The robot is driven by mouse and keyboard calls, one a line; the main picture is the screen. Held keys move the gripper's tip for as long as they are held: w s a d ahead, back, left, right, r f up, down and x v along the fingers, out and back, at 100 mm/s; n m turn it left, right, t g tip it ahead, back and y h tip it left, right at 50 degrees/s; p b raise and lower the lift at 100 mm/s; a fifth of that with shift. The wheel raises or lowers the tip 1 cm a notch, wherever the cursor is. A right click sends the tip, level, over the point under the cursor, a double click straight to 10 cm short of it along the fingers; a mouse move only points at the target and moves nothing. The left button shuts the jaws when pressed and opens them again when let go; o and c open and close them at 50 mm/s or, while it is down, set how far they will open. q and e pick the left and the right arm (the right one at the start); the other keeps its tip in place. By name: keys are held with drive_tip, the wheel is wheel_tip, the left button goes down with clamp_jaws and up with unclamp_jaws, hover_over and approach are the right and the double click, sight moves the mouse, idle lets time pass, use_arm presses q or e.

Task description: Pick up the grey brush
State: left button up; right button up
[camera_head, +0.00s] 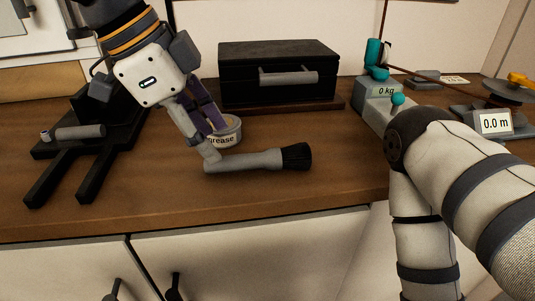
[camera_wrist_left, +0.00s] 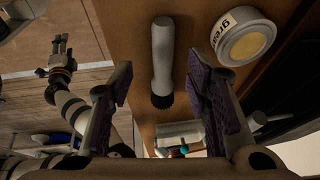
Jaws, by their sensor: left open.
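The grey brush (camera_head: 245,161) lies on the wooden counter, its handle to the left and its dark bristles to the right. In the left wrist view the brush (camera_wrist_left: 162,55) shows between my two finger pads, bristles pointing down the picture. My left gripper (camera_head: 213,140) is open, over the handle end; its fingertips partly hide that end. In the left wrist view its fingers (camera_wrist_left: 160,72) stand apart on either side of the brush, with gaps to both. My right gripper (camera_wrist_left: 62,57) shows small at the left of that view, away from the brush; its jaw state is unclear.
A round grease tin (camera_head: 226,134) stands just behind the brush. A black box (camera_head: 278,83) is at the back. A black forked stand (camera_head: 88,150) is at the left. The counter in front of the brush is clear.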

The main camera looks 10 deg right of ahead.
sight(227, 158)
use_arm(q)
drive_tip(key=x, duration=0.6)
drive_tip(key=shift+w+r, duration=0.1)
drive_tip(key=shift+w, duration=0.1)
clamp_jaws()
wheel_tip(227, 158, up, 3)
drive_tip(key=shift+r, duration=0.15)
drive_tip(key=s+r, duration=0.9)
drive_tip(key=s, duration=0.5)
drive_tip(key=shift+a+r, duration=0.2)
drive_tip(key=shift+r, duration=0.15)
